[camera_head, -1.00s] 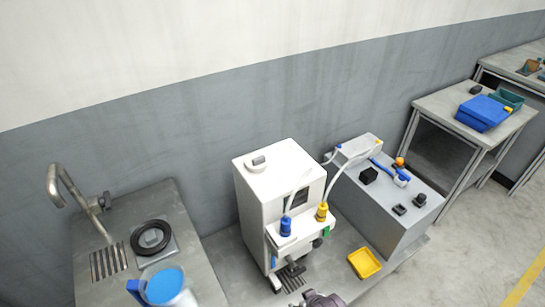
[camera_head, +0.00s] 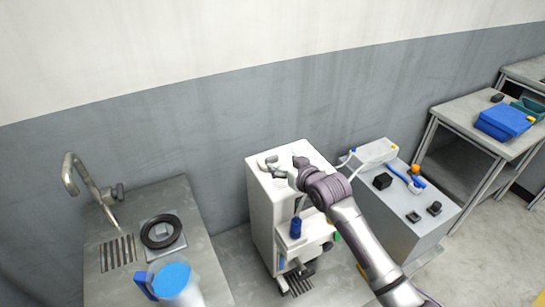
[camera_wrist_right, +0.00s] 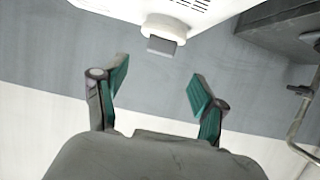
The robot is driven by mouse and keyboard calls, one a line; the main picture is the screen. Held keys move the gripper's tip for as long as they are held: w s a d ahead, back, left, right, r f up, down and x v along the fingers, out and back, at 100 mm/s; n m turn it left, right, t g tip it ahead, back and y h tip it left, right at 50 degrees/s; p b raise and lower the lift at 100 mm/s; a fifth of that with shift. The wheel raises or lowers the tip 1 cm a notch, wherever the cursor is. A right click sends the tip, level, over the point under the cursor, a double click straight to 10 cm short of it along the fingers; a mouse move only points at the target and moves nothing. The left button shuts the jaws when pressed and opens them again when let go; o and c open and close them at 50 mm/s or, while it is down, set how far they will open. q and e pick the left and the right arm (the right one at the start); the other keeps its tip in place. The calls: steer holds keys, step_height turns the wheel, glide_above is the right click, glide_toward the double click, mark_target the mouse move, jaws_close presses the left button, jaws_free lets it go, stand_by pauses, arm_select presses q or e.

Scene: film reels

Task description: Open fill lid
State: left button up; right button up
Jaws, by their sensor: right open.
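The white machine (camera_head: 262,208) stands on the middle counter. Its fill lid is a round white cap with a grey tab on the machine's top; in the wrist view the lid (camera_wrist_right: 172,28) and its tab (camera_wrist_right: 162,46) are at the top centre. In the head view my right gripper (camera_head: 284,168) is over the machine's top, beside the lid and partly covering it. In the wrist view my right gripper (camera_wrist_right: 158,82) has its teal-padded fingers spread, with nothing between them; the tab lies just beyond the fingertips. My left gripper is not in view.
A blue nozzle (camera_head: 296,228) with a hose is on the machine's front. To the right is a grey box (camera_head: 400,222) with small black parts. To the left is a sink counter with a tap (camera_head: 82,180) and a blue-topped jug (camera_head: 172,280).

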mark_target(273, 158)
steer(key=x, duration=0.8)
steer(key=shift+w+a+f, duration=0.2)
steer(key=shift+w+f, duration=0.05)
steer(key=shift+w, duration=0.05)
jaws_close()
